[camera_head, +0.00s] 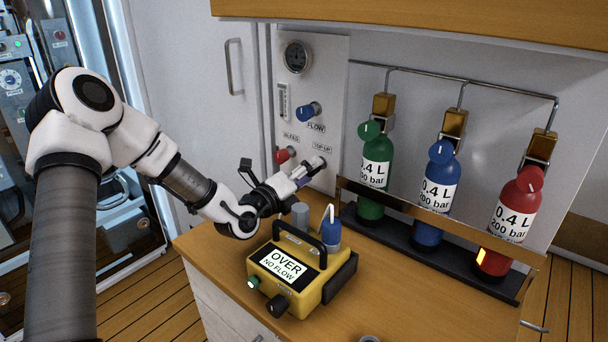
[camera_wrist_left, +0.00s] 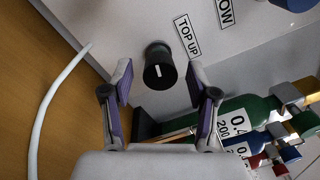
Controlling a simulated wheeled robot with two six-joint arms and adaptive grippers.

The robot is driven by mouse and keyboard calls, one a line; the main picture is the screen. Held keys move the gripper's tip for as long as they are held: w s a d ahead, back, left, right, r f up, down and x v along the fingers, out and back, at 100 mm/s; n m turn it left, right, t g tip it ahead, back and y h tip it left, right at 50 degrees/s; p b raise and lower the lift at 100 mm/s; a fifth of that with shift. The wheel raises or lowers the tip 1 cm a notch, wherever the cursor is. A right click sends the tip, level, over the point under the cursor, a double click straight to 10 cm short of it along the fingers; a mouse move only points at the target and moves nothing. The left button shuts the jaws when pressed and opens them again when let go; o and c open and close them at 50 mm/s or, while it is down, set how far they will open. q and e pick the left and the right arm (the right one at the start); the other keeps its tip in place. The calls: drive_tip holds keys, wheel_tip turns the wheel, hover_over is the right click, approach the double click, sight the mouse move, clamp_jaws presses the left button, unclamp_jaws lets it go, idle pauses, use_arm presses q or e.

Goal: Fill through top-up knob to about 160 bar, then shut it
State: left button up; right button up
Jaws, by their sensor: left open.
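The top-up knob (camera_wrist_left: 160,72) is black with a white mark on its face, beside the TOP UP label in the left wrist view. My left gripper (camera_wrist_left: 160,66) is open, with one finger to each side of the knob and a visible gap to both. In the head view my left gripper (camera_head: 308,170) reaches the panel (camera_head: 325,95) just below the TOP-UP label and hides the knob. The round gauge (camera_head: 297,57) is at the panel's top; its needle is too small to read. My right gripper is out of view.
A blue FLOW knob (camera_head: 307,111) and a red BLEED knob (camera_head: 284,155) are on the panel. A yellow meter (camera_head: 300,275) reading "OVER NO FLOW" stands on the wooden counter (camera_head: 395,290). Green (camera_head: 372,180), blue (camera_head: 434,195) and red (camera_head: 511,220) bottles stand in a rack at right.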

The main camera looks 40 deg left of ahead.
use_arm(q)
drive_tip(key=s, duration=0.4)
drive_tip(key=s+a, duration=0.1)
drive_tip(key=s, duration=0.1)
drive_tip(key=shift+s+f, duration=0.1)
drive_tip(key=shift+s+d+f, duration=0.1)
drive_tip(key=shift+s+d, duration=0.05)
drive_tip(key=shift+s, duration=0.45)
